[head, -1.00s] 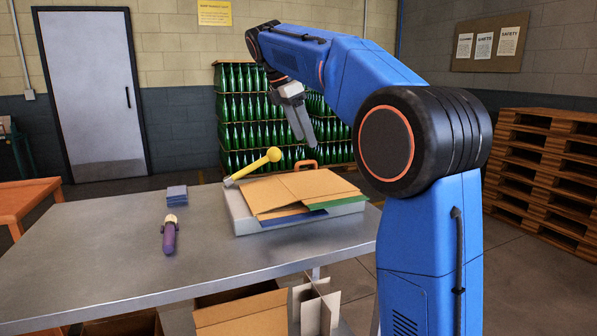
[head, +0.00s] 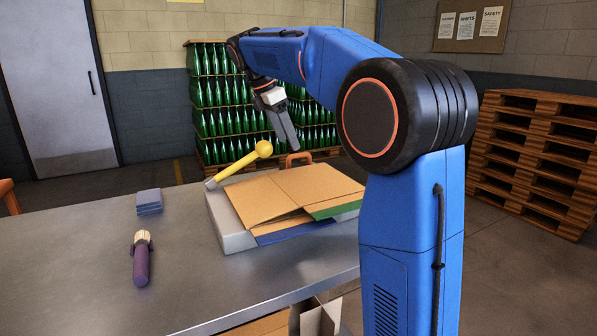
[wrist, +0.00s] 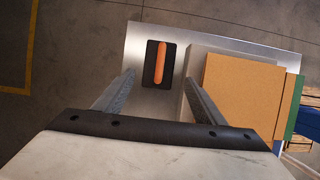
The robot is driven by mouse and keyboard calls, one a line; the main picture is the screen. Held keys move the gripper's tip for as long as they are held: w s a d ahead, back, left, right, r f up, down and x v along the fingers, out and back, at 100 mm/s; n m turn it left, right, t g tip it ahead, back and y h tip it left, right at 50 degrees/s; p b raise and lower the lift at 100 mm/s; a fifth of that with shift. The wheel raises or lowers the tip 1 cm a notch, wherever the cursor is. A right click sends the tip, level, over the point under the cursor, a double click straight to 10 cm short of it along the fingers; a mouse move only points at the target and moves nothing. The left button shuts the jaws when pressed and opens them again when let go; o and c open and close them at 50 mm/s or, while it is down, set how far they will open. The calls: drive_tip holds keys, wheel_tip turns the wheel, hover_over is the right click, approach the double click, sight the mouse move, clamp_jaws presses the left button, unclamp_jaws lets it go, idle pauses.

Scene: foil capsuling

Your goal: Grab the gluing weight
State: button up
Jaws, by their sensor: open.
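The gluing weight is a dark block with an orange handle (wrist: 161,63). In the wrist view it lies on the bare metal tabletop, ahead of and between my finger tips. In the head view only its orange handle (head: 299,158) shows, behind the cardboard stack. My gripper (wrist: 160,80) is open and empty, with one finger to each side of the weight's line. In the head view my gripper (head: 294,149) points down, close to the handle. I cannot tell the exact height of the fingers above the weight.
A grey tray (head: 228,234) with cardboard sheets (head: 293,192) stands beside the weight, and a yellow-handled tool (head: 240,163) lies at its left. A purple-handled object (head: 141,262) and blue pads (head: 149,203) lie left. Green bottles (head: 215,105) stand stacked behind the table.

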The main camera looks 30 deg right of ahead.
sight(294, 157)
drive_tip(key=x, duration=1)
drive_tip(key=shift+a+f, duration=0.15)
drive_tip(key=shift+f, duration=0.1)
drive_tip(key=shift+w, duration=0.1)
drive_tip(key=c, duration=1.6)
drive_tip(key=shift+o, duration=0.2)
drive_tip(key=shift+r, duration=0.1)
